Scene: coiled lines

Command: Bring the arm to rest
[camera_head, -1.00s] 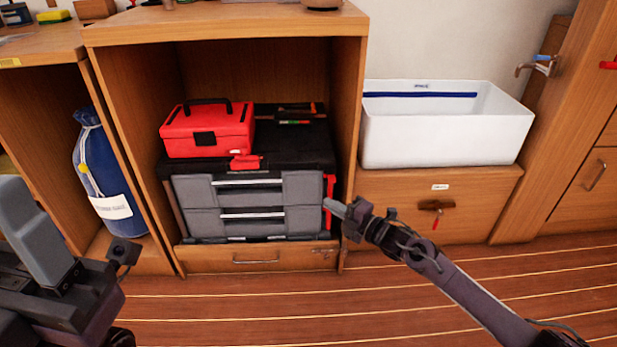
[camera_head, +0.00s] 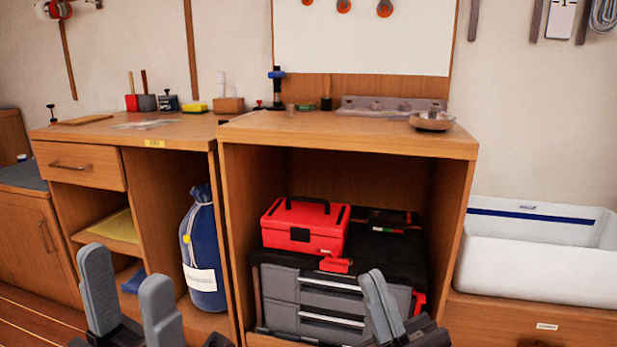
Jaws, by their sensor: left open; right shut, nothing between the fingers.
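My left gripper (camera_head: 130,294) is at the bottom left, its two grey fingers upright and apart, with nothing between them. It is in front of the left cabinet. My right gripper (camera_head: 381,306) is at the bottom centre, in front of the grey drawers of the tool chest (camera_head: 317,300). Its fingers are together and hold nothing. Most of both arms is below the picture's edge.
A red toolbox (camera_head: 303,226) sits on the tool chest inside the open cabinet. A blue bag (camera_head: 203,250) stands in the bay to its left. A white bin (camera_head: 535,262) is at the right.

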